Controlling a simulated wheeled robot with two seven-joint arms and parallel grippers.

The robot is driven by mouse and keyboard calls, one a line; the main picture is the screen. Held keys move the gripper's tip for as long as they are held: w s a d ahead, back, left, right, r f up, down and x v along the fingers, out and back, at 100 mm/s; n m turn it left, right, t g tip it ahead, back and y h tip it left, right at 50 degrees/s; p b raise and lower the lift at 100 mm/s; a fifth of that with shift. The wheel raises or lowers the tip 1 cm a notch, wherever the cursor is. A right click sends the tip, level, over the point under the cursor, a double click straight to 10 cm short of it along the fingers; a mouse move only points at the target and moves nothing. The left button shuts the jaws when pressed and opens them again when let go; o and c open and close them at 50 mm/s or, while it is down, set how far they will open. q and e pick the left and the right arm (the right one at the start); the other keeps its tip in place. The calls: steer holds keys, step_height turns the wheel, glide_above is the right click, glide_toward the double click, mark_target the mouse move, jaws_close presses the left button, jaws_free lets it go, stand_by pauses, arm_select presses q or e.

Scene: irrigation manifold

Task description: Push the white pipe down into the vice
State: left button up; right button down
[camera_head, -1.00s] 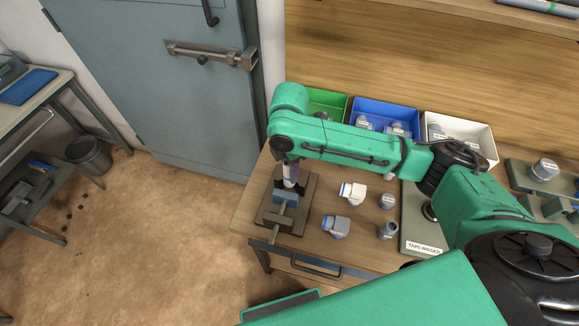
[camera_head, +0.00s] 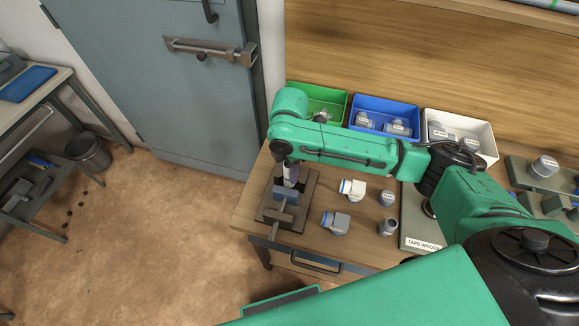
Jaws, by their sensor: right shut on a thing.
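The vice (camera_head: 284,210) is a dark plate with blue jaws and a grey screw bar, at the left end of the workbench. The white pipe (camera_head: 291,176) stands upright over the vice jaws; only a short pale piece shows below my gripper. My right gripper (camera_head: 290,163) is directly above the vice, shut on the pipe, with its fingers mostly hidden by the arm. Whether the pipe's lower end touches the bottom of the vice is hidden. My left gripper is not in view.
On the workbench right of the vice are several grey and white fittings (camera_head: 352,189) and the tape winder (camera_head: 419,229). Green (camera_head: 324,99), blue (camera_head: 379,112) and white (camera_head: 462,131) bins stand along the back. Open floor lies to the left.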

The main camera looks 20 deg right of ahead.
stand_by(0.4)
steer(key=shift+p, duration=0.3)
steer(key=shift+f, duration=0.2)
steer(key=shift+f, duration=0.15)
steer(key=shift+f, duration=0.25)
steer(key=shift+f, duration=0.15)
stand_by(0.4)
